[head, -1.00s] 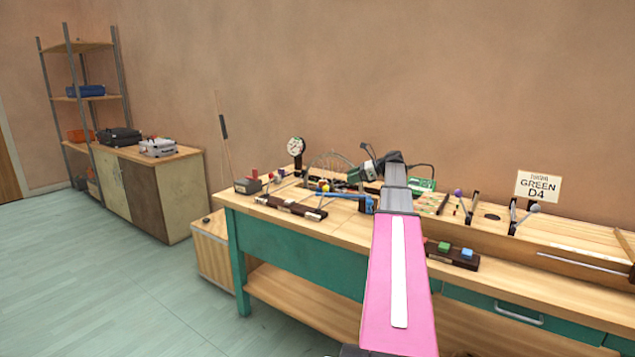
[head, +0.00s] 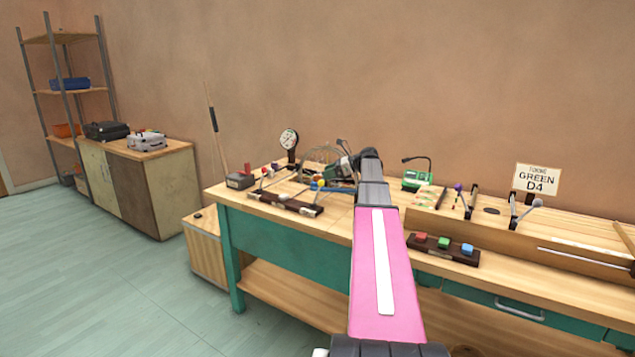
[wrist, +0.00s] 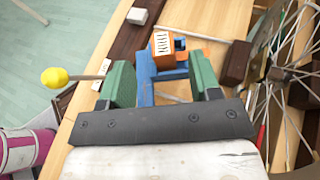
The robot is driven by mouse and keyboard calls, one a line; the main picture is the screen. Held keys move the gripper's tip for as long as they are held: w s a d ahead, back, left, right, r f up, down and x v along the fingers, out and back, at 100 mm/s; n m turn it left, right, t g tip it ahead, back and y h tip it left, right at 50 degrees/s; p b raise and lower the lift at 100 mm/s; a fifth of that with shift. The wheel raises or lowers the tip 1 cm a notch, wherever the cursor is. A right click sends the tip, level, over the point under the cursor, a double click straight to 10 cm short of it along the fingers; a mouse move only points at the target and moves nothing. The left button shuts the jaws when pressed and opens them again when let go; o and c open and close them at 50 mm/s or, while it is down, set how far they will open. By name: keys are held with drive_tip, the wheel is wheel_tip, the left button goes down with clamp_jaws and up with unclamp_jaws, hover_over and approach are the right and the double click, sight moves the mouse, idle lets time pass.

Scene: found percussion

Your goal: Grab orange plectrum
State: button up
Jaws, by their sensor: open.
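My gripper (wrist: 162,78) is open. Its green-padded fingers stand either side of the blue holder, and the orange piece shows just beyond the fingertips. I cannot tell whether anything touches. In the head view my gripper (head: 343,168) is over the bench's left part; the orange piece cannot be made out there.
A yellow-headed mallet (wrist: 56,77) lies left of my gripper. A spoked wheel (wrist: 290,70) and dark wooden blocks are close on the right. A dial gauge (head: 289,140) stands at the bench back. Coloured buttons (head: 444,243) and a sign (head: 537,180) are to the right.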

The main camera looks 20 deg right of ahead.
sight(320, 175)
drive_tip(key=x, duration=0.3)
drive_tip(key=shift+w+f, duration=0.15)
drive_tip(key=shift+w, duration=0.05)
drive_tip(key=c, duration=1)
